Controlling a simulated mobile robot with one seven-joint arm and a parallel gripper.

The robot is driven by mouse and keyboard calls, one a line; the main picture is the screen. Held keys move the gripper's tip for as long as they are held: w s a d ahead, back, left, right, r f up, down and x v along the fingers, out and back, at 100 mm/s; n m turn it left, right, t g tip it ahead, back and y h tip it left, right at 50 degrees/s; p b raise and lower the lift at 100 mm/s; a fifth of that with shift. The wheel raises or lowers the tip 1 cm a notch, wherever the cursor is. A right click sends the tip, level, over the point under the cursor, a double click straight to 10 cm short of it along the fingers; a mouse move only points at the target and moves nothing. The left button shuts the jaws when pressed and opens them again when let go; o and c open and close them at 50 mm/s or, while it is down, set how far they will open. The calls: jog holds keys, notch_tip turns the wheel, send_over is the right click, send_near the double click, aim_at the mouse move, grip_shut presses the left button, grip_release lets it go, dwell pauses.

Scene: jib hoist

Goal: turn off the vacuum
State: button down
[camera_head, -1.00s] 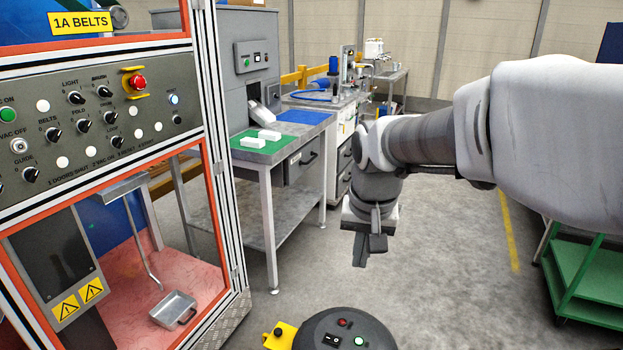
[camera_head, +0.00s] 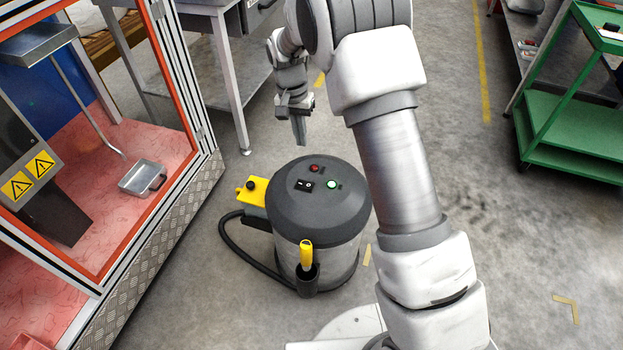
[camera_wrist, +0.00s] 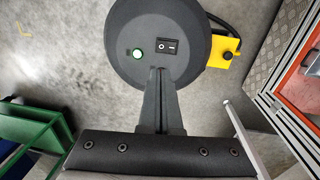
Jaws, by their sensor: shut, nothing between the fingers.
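The vacuum (camera_head: 290,215) is a round drum with a dark lid, standing on the floor in the head view. Its lid carries a black rocker switch (camera_head: 304,185), a red button or lamp (camera_head: 314,168) and a lit green one (camera_head: 332,184). The wrist view shows the lid from above with the rocker switch (camera_wrist: 167,46), marked O and I, and the green one (camera_wrist: 137,55). The red one is hidden there, behind the fingers. My gripper (camera_head: 300,143) is shut and empty, pointing down, above and behind the lid, apart from it.
A yellow box with a black knob (camera_head: 250,187) is on the vacuum's left side. A black hose (camera_head: 240,248) and a yellow-handled tool (camera_head: 306,255) are at its front. The machine enclosure (camera_head: 175,215) stands left, a green cart (camera_head: 570,120) right. Floor between vacuum and cart is clear.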

aim_at(308, 186)
jog(key=f, duration=0.3)
jog(key=shift+w+a, duration=0.1)
jog(key=shift+w, duration=0.25)
jog(key=f+b, duration=0.1)
jog(key=f, duration=0.3)
jog(key=d+f+b, duration=0.1)
jog(key=f+b, duration=0.1)
jog(key=f, duration=0.3)
jog(key=f+b, duration=0.2)
jog(key=f, duration=0.2)
jog(key=shift+s+d+f, duration=0.3)
jog(key=shift+s+f, duration=0.05)
jog(key=shift+f, duration=0.05)
jog(key=shift+s+d+f, duration=0.1)
jog(key=shift+f, duration=0.2)
